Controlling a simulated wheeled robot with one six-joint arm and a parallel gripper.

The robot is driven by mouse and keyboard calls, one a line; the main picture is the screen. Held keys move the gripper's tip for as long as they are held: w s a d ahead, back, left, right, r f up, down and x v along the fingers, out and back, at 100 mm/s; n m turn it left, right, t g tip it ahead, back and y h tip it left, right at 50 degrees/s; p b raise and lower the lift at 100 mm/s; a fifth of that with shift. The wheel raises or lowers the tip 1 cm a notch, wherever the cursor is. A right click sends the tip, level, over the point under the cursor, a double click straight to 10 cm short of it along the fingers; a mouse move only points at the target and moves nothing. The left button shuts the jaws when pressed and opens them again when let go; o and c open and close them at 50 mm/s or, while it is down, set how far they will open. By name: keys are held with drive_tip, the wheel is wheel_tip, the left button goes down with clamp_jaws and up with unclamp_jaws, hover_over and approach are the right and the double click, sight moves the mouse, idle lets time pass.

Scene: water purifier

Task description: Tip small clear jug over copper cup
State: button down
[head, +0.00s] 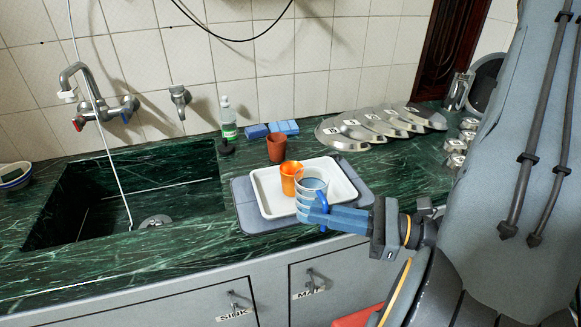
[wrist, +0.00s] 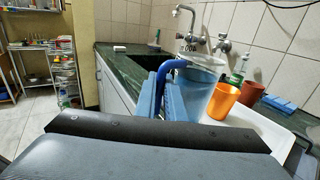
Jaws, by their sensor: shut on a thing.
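The small clear jug (head: 313,182) has a blue handle and looks bluish inside. My gripper (head: 322,212) is shut on this handle, with its blue fingers reaching in from the right. In the wrist view the jug (wrist: 198,92) stands close to upright beyond the fingers (wrist: 162,90). The shiny orange copper cup (head: 290,178) stands upright on the white tray, just left of and behind the jug in the head view. It shows right of the jug in the wrist view (wrist: 223,101). The jug partly overlaps it in the head view; I cannot tell whether they touch.
The white tray (head: 266,204) lies on a grey mat (head: 244,207). A brown-red cup (head: 276,149) stands behind it, near blue sponges (head: 270,129) and a green bottle (head: 228,120). Metal lids (head: 345,133) lie back right. The sink (head: 120,200) and tap (head: 90,100) are left.

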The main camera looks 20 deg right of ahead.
sight(317, 177)
drive_tip(key=shift+w+r, duration=0.1)
drive_tip(key=shift+w+r+m+g+h+p, duration=0.3)
drive_tip(key=shift+w+r+m+g+p, duration=0.1)
drive_tip(key=shift+w+m, duration=0.25)
drive_tip(key=shift+w+r+m+g+h+p, duration=0.3)
drive_tip(key=shift+w+m+g, duration=0.15)
drive_tip(key=shift+m, duration=0.3)
drive_tip(key=shift+w+r+m+g+h+b, duration=0.25)
drive_tip(key=shift+w+r+m+h+b, duration=0.1)
drive_tip(key=shift+w+m+b, duration=0.25)
drive_tip(key=shift+w+r, duration=0.1)
drive_tip(key=shift+w, duration=0.2)
drive_tip(key=shift+w+r+m+g+b, duration=0.3)
drive_tip(key=shift+w+m+b, duration=0.15)
drive_tip(key=shift+b, duration=0.75)
drive_tip(key=shift+w+r+m+h+p, duration=0.25)
drive_tip(key=shift+w+r+p, duration=0.05)
drive_tip(key=shift+w+p, duration=0.25)
drive_tip(key=shift+w+r+m+g+p, duration=0.1)
drive_tip(key=shift+w+m+g+p, duration=0.4)
drive_tip(key=shift+w+g+p, duration=0.15)
idle(1.4)
drive_tip(key=shift+w+r+m+g+h+p, duration=0.2)
drive_tip(key=shift+r+m+g+h+p, duration=0.15)
drive_tip(key=shift+r+p, duration=0.25)
idle(1.2)
